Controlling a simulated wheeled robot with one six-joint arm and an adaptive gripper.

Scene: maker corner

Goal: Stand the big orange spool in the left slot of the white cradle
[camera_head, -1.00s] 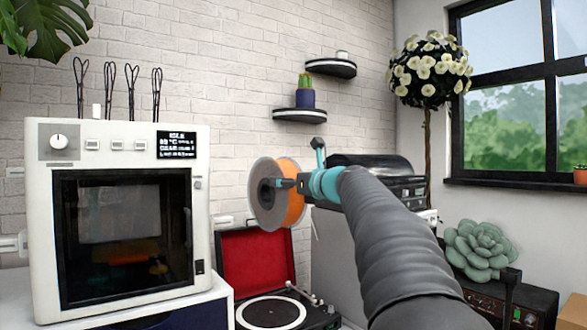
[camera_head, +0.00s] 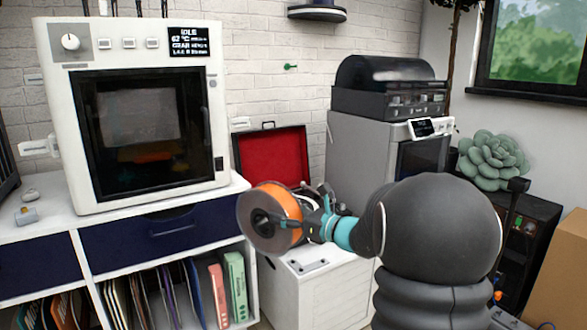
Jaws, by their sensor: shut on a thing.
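The big orange spool (camera_head: 287,205) has a grey, see-through flange facing left and a dark hub. My gripper (camera_head: 304,213) is shut on it from the right side and holds it upright in the air. The spool appears in front of the right end of the white counter and the low white cabinet. The fingertips are partly hidden behind the spool and the wrist. I cannot make out the white cradle in this view.
A white printer (camera_head: 140,110) stands on the white counter (camera_head: 35,222), with small items to its left. Behind the spool is an open red-lined case (camera_head: 271,158). A grey machine (camera_head: 355,150) and a black amplifier box (camera_head: 533,245) stand right. Folders fill the shelf below.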

